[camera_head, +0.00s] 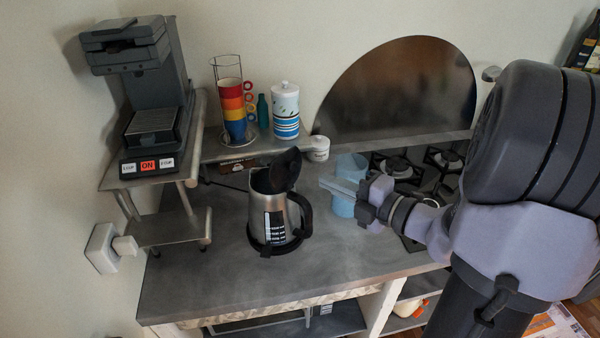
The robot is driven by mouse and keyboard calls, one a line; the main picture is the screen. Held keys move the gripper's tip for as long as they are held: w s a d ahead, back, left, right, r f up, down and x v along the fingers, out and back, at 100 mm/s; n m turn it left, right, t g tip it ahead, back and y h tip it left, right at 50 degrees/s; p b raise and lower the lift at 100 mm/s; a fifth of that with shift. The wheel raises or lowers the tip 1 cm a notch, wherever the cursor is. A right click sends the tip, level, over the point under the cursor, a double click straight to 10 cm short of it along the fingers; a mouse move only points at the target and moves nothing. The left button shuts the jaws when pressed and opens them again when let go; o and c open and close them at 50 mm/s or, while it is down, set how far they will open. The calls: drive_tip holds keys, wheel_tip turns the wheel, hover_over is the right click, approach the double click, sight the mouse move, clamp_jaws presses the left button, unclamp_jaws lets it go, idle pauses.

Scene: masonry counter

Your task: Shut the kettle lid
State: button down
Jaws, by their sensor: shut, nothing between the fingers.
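A steel kettle (268,205) with a black base and a black handle on its right side stands on the grey counter (190,268). Its black lid (287,168) is open, tilted up above the kettle's top right. My gripper (326,186) comes in from the right with its fingers pointing left toward the kettle. It is shut and empty, a little to the right of the lid and handle, and looks apart from them.
A light blue cup (347,180) stands just behind my gripper. A gas hob (410,165) lies at the right. The counter's front left is clear.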

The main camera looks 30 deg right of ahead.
sight(294, 166)
drive_tip(key=b+x, duration=0.1)
drive_tip(key=x, duration=0.6)
drive_tip(key=shift+w+a+b, duration=0.1)
drive_tip(key=shift+w+b, duration=0.05)
drive_tip(key=shift+b, duration=0.15)
drive_tip(key=shift+r+p, duration=0.15)
drive_tip(key=shift+p, duration=0.15)
